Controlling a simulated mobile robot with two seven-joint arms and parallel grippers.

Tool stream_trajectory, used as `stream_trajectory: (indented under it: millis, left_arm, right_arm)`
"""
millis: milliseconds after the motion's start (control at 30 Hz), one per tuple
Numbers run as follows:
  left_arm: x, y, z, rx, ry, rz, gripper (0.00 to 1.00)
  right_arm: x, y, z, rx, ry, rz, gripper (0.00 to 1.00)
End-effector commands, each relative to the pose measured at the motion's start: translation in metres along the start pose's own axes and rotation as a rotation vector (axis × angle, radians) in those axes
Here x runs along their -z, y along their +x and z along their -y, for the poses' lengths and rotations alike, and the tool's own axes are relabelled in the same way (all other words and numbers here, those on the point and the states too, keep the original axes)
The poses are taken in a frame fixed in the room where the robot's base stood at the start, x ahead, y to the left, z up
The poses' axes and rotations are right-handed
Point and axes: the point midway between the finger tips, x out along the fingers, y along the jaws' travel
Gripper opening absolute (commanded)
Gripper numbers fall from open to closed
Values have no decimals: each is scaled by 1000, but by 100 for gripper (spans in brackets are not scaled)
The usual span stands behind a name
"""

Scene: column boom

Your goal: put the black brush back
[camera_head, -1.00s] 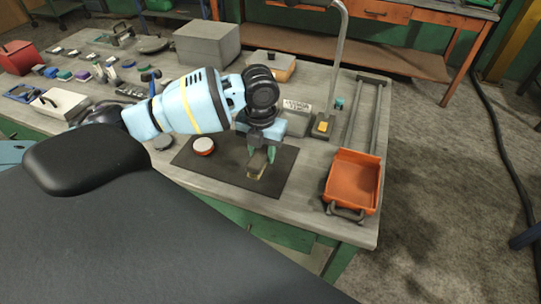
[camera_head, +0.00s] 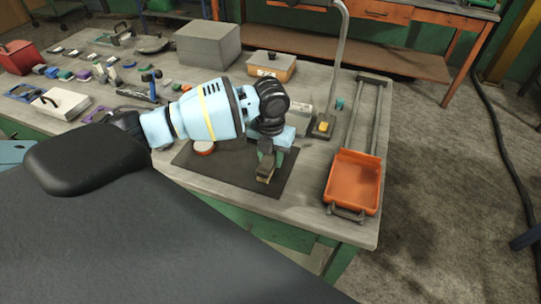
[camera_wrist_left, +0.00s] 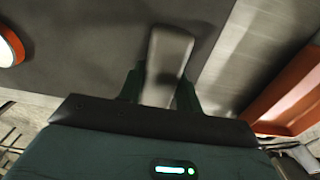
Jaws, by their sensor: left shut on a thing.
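My left gripper (camera_head: 270,160) is low over the dark mat (camera_head: 215,176) on the workbench, pointing down. Its green fingers are shut on a dark brush (camera_head: 265,172) with a tan lower part. My right gripper is not in view.
A round red-and-white tin (camera_head: 203,148) sits on the mat, partly behind my arm. An orange tray (camera_head: 353,182) lies at the right bench edge. A bent grey post (camera_head: 338,75) stands behind. Many small items crowd the left.

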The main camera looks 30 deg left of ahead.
Motion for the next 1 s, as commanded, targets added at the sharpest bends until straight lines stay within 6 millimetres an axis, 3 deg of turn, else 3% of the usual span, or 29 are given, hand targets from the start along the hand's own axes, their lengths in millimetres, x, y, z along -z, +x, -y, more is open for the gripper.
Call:
stream_trajectory:
  millis: [167,200,333,733,1000]
  left_arm:
    - [0,4,0,0,0,0,13]
    - [0,3,0,0,0,0,39]
    - [0,3,0,0,0,0,56]
    - [-1,-5,0,1,0,3,56]
    - [-1,-53,0,2,0,7,56]
  right_arm:
    - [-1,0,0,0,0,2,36]
    - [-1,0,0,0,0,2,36]
    - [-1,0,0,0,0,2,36]
    - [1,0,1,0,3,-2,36]
    - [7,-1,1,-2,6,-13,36]
